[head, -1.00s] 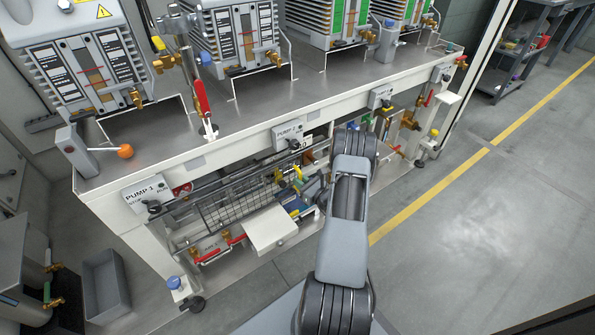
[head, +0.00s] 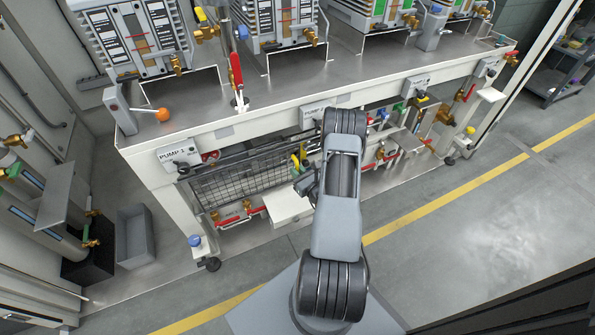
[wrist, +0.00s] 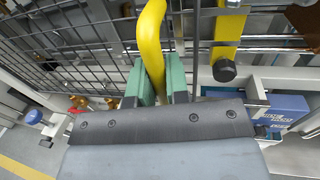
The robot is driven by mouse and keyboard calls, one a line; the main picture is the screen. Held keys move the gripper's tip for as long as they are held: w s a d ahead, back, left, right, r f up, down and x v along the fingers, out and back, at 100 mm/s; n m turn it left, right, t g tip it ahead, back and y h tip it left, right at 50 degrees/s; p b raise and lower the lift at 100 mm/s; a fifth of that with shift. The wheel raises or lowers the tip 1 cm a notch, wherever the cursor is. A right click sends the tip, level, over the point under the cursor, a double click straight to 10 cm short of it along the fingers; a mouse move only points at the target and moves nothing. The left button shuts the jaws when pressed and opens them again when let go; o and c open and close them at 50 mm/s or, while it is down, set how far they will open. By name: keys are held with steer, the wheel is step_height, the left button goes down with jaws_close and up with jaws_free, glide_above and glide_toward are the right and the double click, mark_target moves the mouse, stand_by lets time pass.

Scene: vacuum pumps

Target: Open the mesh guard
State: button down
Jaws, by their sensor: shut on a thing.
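The mesh guard (head: 240,182) is a dark wire grid under the bench top, behind the front leg on the PUMP 1 side. In the wrist view the mesh (wrist: 75,45) fills the upper left. A curved yellow handle (wrist: 151,35) stands in front of the mesh at its right part. My gripper (wrist: 160,82) has its green jaws shut around the lower part of this handle. In the head view the yellow handle (head: 300,156) shows just left of my arm, which hides most of the gripper and the guard's right end.
A white shelf (head: 288,207) juts out below the mesh. Red-handled valves (head: 238,215) sit below it. In the wrist view a yellow bracket with a black knob (wrist: 226,50) and a blue box (wrist: 290,108) are close on the right. The floor in front is clear.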

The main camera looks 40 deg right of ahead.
steer(key=c, duration=1.1)
jaws_free()
steer(key=s+p, duration=0.1)
steer(key=s, duration=0.8)
steer(key=s+p, duration=0.1)
steer(key=s, duration=0.4)
steer(key=shift+a+p, duration=0.25)
steer(key=shift+p, duration=0.05)
steer(key=shift+w+r, duration=0.1)
